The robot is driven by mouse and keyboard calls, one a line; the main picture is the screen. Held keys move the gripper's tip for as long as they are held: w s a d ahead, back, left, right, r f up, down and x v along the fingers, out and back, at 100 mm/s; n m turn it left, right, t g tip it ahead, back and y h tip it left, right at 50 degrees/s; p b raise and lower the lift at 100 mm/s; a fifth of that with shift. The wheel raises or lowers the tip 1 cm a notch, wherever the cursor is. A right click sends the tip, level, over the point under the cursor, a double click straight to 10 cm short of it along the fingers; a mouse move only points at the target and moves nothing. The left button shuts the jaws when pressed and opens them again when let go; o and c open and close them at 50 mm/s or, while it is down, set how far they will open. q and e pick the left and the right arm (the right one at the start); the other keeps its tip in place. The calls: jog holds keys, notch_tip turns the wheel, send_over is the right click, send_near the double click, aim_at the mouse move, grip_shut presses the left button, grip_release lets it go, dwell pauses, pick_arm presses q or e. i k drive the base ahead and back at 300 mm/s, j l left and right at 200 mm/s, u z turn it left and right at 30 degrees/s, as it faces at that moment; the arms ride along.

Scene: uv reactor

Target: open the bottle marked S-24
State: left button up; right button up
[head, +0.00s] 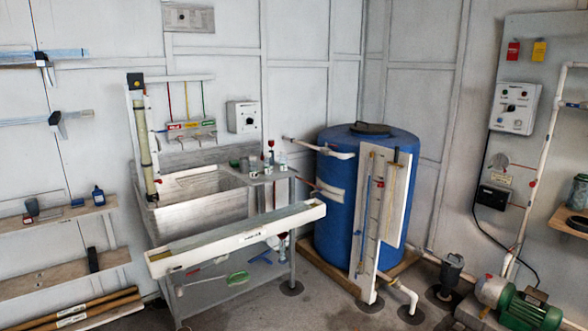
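I cannot read the mark S-24 on any bottle. Several small containers stand close together on the bench beside the sink, among them a pale bottle (282,160) and a darker one (254,165). A small blue bottle (98,196) with a dark cap stands upright on the upper left shelf. These are too small for me to read labels or tell how their caps sit. Neither of my grippers is in view, and nothing is seen touching the bottles.
A long white trough (240,237) crosses in front of the bench and sink (200,210). A blue barrel (370,200) with an upright white panel (371,225) stands right of it. A green pump (525,310) sits at the lower right. Some grey floor (330,312) is clear.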

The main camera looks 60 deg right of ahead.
aim_at(267, 170)
jog(key=k+l+z, duration=0.15)
jog(key=l, duration=0.7)
jog(key=l+z, duration=0.2)
jog(key=l, duration=0.65)
jog(key=l+z, duration=0.15)
jog(key=l, duration=0.7)
jog(key=l+z, duration=0.2)
jog(key=l, duration=0.7)
jog(key=i+l+z, duration=0.15)
jog(key=l, duration=0.7)
